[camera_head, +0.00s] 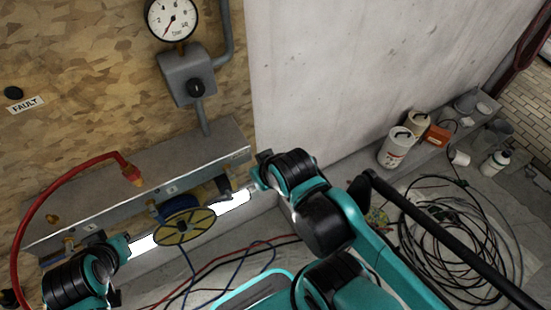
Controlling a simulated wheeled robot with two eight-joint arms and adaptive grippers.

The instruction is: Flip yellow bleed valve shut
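A yellow, spoked round wheel (183,227) sits below the grey metal panel, in front of a blue round part (178,206). I cannot tell whether the wheel is the bleed valve; no small yellow lever shows clearly. My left gripper (124,246) is at the lower left, left of the wheel. My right gripper (257,180) is at the panel's right end, right of the wheel. The fingers of both are too small and unclear to tell open from shut, and I see nothing held.
A pressure gauge (173,18) and grey box (188,77) are above the panel (190,166). A red hose (62,183) arches on the left. Blue and red cables cross the floor below.

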